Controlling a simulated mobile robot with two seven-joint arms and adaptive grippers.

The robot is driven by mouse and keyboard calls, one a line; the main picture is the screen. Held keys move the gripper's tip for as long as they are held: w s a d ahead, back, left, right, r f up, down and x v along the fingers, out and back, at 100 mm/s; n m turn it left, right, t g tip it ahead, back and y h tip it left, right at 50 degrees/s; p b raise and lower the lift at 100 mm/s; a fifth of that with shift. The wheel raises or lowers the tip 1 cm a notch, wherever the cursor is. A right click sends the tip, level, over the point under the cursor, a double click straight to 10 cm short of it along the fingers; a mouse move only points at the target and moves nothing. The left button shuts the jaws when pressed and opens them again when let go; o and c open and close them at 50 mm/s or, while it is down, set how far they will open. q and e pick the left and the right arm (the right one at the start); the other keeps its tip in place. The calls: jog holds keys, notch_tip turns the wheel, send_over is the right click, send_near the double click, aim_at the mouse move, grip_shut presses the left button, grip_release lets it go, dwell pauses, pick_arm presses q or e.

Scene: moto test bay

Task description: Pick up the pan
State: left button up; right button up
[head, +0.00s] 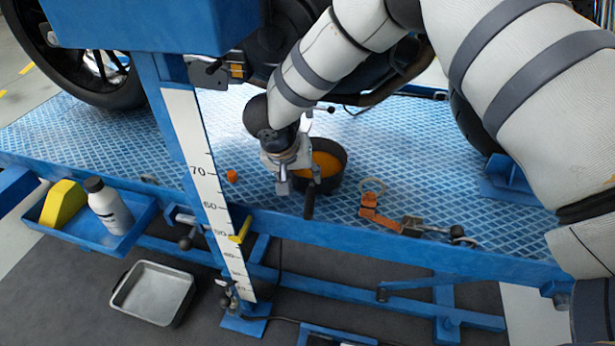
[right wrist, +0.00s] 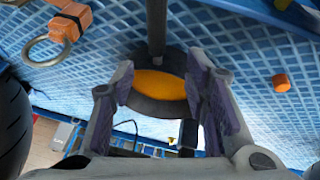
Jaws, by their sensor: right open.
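The pan (head: 334,181) is dark and round with an orange inside, and stands on the blue patterned platform. Its black handle (head: 309,201) points toward the platform's front edge. My right gripper (head: 298,178) is over the near left part of the pan, close to the handle, and hides part of the rim. In the right wrist view the gripper (right wrist: 161,68) is open, with the pan (right wrist: 160,106) and its handle (right wrist: 156,28) showing between the fingers. I cannot tell whether a finger touches the pan. My left gripper is not in view.
A small orange block (head: 231,176) lies left of the pan. An orange piece with a ring (head: 372,200) and a metal clamp (head: 412,226) lie to its right. A blue post with a white scale (head: 190,125) stands at left. A grey tray (head: 122,295) is on the floor.

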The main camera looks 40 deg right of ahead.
aim_at(310, 189)
jog(key=b+x, duration=0.1)
jog(key=x, duration=0.7)
jog(key=shift+s+d+f, duration=0.15)
jog(key=shift+s+f, duration=0.05)
jog(key=shift+r, duration=0.1)
grip_shut()
